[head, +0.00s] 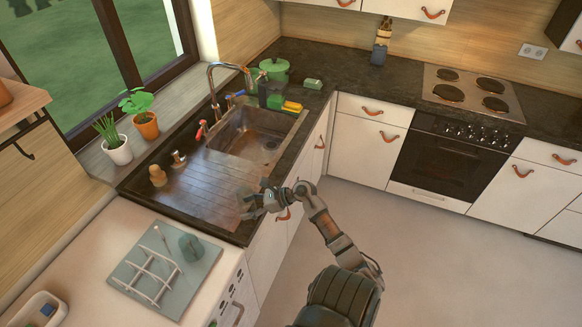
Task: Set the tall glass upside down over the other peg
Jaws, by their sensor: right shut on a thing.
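My right gripper (252,203) is over the front right corner of the sink's drainboard, near the counter edge. It is shut on a small, see-through thing that I take to be the tall glass; its outline and which way up it is are too faint to tell. A drying rack with white bars (150,276) stands on a grey-blue tray (205,268) on the white top at lower left. A thin peg (161,238) rises at its back. A teal cup-like thing (191,247) stands beside that peg, perhaps over another one. My left gripper is out of view.
The sink basin (262,138) and tap (215,88) lie behind the gripper. Potted plants (146,124) line the window sill. A white-and-blue container (40,310) is at lower left.

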